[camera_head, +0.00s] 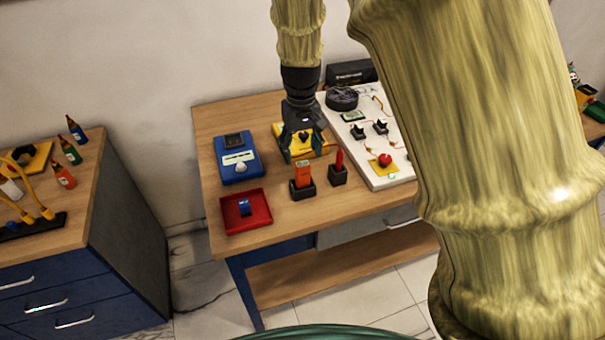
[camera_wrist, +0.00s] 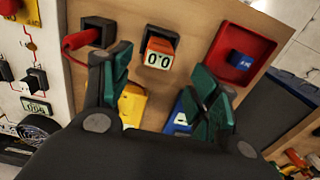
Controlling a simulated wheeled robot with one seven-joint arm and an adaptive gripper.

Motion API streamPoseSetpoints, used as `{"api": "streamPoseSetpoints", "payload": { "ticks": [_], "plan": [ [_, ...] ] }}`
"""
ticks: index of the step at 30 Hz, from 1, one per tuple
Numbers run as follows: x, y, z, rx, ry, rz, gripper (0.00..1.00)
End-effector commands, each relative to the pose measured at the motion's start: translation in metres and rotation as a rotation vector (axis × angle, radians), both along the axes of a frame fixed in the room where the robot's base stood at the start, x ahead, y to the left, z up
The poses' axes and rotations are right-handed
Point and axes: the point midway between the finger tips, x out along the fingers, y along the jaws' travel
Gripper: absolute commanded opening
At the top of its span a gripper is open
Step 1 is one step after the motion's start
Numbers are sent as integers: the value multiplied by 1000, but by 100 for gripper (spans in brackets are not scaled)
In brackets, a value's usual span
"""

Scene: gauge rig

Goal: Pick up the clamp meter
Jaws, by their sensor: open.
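The clamp meter appears to be the orange device (camera_head: 303,172) standing upright in a black holder on the wooden table. Its white display reading 0.0 shows in the wrist view (camera_wrist: 159,58), beyond the fingertips. My gripper (camera_head: 302,152) points down over a yellow object (camera_head: 318,141), behind the orange device, and partly hides that object. In the wrist view my gripper (camera_wrist: 165,70) has its green-padded fingers spread wide with nothing between them. The orange device is apart from the fingers. Its lower part is hidden in the holder.
A red probe (camera_head: 339,160) stands in a black holder just right of the orange device. A blue meter (camera_head: 237,158) and a red tray (camera_head: 262,212) with a blue block are left. A white circuit board (camera_head: 360,148) lies right. Bare wood lies in front.

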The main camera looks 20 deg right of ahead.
Motion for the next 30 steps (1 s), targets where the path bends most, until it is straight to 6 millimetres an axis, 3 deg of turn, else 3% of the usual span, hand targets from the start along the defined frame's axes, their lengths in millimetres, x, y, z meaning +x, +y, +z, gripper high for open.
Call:
{"api": "streamPoseSetpoints", "payload": {
  "ticks": [8, 21, 30],
  "plan": [
    [-1, -2, -10, 0, 1, -2, 61],
    [-3, -4, -51, 1, 2, -5, 61],
    [-2, -4, -58, 0, -1, -4, 61]
  ]
}}
